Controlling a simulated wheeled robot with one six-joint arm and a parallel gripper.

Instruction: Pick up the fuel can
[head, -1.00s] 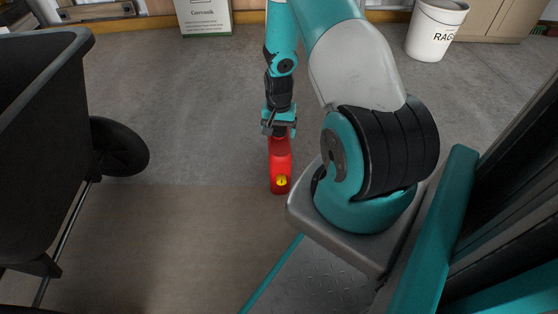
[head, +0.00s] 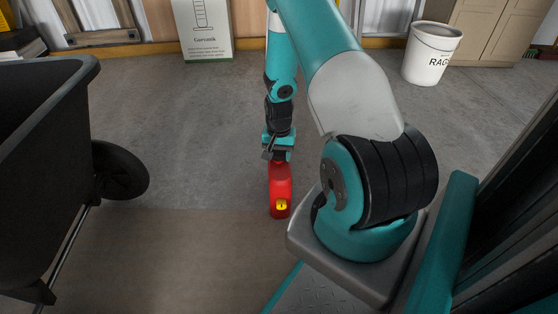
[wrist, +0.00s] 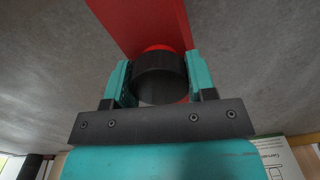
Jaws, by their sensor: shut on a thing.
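The red fuel can (head: 280,183) with a yellow cap is below my gripper (head: 276,155) in the middle of the head view. I cannot tell whether it touches the floor. In the wrist view, my gripper (wrist: 159,82) has its two teal fingers on either side of a dark cylindrical part at the end of the red can (wrist: 140,22). The gripper is shut on this part. The can's underside is hidden.
A black cart (head: 40,130) with a wheel stands at the left. A white rag bucket (head: 428,60) is at the back right, near cabinets. A Garconik box (head: 204,40) stands at the back. Grey floor (head: 190,130) around the can is clear.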

